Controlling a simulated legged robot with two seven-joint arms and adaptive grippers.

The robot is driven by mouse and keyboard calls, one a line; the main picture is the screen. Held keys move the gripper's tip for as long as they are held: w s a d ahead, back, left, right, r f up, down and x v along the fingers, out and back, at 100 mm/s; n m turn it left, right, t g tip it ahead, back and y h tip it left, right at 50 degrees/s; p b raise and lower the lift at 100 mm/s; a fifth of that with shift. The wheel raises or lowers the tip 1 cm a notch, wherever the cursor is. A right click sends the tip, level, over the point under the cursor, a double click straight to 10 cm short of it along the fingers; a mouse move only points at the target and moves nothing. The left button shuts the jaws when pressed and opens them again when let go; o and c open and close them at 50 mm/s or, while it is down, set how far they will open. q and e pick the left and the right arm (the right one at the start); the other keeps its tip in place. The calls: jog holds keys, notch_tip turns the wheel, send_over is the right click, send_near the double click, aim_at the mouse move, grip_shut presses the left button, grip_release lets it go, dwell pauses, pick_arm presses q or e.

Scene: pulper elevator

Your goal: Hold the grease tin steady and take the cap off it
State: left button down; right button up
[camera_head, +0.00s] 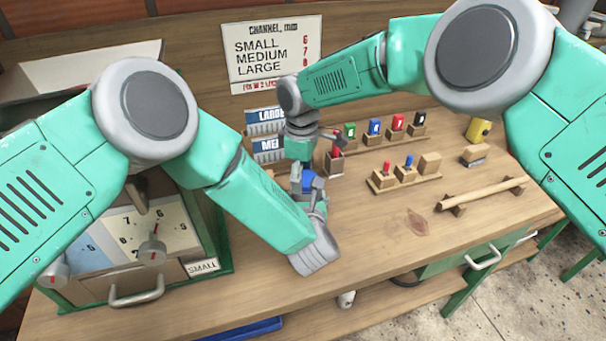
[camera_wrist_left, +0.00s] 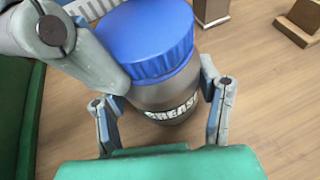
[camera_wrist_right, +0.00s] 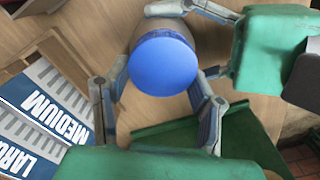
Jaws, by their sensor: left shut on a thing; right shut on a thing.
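The grease tin (camera_wrist_left: 165,98) is a dark grey jar with a GREASE label and a ribbed blue cap (camera_wrist_left: 150,38). It stands upright over the bench; the cap is on it. My left gripper (camera_wrist_left: 160,110) is shut on the tin's body, a finger on each side. My right gripper (camera_wrist_right: 160,85) is shut on the blue cap (camera_wrist_right: 162,62) from above, its fingers at the cap's sides. In the head view the cap (camera_head: 310,182) shows between my left gripper (camera_head: 316,200) and my right gripper (camera_head: 302,168), which hide most of the tin.
A dial box (camera_head: 150,245) marked SMALL stands at the left. Blue LARGE and MEDIUM labelled boxes (camera_head: 268,150) are behind the grippers. Coloured small parts in wooden blocks (camera_head: 374,140) and a wooden bar (camera_head: 480,192) lie to the right.

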pick_arm(q)
jog(key=shift+w+a, duration=0.2)
jog(key=shift+a, duration=0.3)
pick_arm(e)
jog(key=n, duration=0.3)
jog(key=d+n, duration=0.1)
jog(key=n, duration=0.3)
jog(key=shift+d, duration=0.1)
jog(key=n, duration=0.4)
jog(key=shift+s+n, duration=0.1)
jog(key=shift+n, duration=0.2)
jog(key=n, duration=0.4)
jog(key=shift+d+r, duration=0.1)
jog(key=shift+d, duration=0.1)
jog(key=shift+s+a+r, duration=0.15)
jog(key=shift+s+a, duration=0.1)
jog(key=shift+s, duration=0.1)
pick_arm(q)
jog(key=shift+f, duration=0.1)
pick_arm(e)
jog(key=shift+a+r, duration=0.1)
jog(key=shift+r, duration=0.1)
jog(key=shift+s+r, duration=0.1)
jog(key=shift+r, duration=0.35)
pick_arm(q)
jog(key=shift+s+d, duration=0.1)
jog(key=shift+d, duration=0.15)
pick_arm(e)
jog(key=shift+a+r, duration=0.15)
jog(key=shift+r, duration=0.25)
